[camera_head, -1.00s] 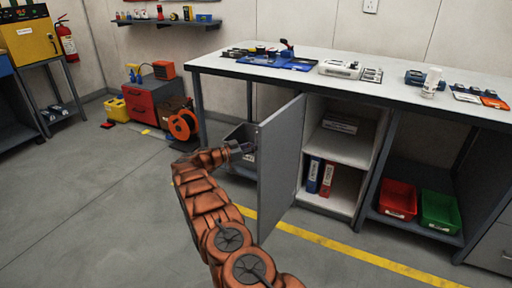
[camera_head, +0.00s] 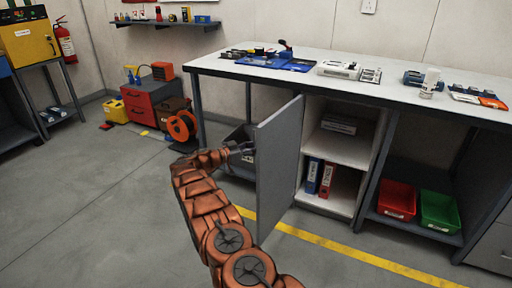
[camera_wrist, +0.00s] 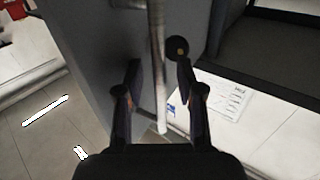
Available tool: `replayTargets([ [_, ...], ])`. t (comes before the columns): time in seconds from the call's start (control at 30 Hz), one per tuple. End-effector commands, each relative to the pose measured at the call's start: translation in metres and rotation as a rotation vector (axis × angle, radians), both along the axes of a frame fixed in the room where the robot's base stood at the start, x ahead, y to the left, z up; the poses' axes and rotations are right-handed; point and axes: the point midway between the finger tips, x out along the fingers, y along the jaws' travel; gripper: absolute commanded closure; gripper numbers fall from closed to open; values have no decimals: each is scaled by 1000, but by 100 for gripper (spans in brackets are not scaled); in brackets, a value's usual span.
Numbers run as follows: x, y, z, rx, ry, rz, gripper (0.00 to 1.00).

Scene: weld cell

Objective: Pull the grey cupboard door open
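The grey cupboard door (camera_head: 278,165) stands wide open, swung out from the cupboard (camera_head: 340,148) under the workbench. In the wrist view the door panel (camera_wrist: 98,50) fills the left of centre. A pale bar handle (camera_wrist: 157,70) runs upright in front of it. My gripper (camera_wrist: 158,85) has its two fingers apart, one on each side of the bar, with gaps visible between fingers and bar. In the head view my gripper (camera_head: 241,150) is at the door's left, outer face, and its fingertips are partly hard to make out.
Inside the cupboard stand a blue binder (camera_head: 313,176) and a red binder (camera_head: 326,180). Red (camera_head: 397,199) and green (camera_head: 440,210) bins sit on the shelf to the right. An orange cable reel (camera_head: 182,126) is behind my arm. The floor left of my arm is clear.

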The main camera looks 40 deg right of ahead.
Motion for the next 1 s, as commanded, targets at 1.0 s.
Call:
replayTargets([
  [1.0, 20, 119, 0, 0, 0, 1, 63],
])
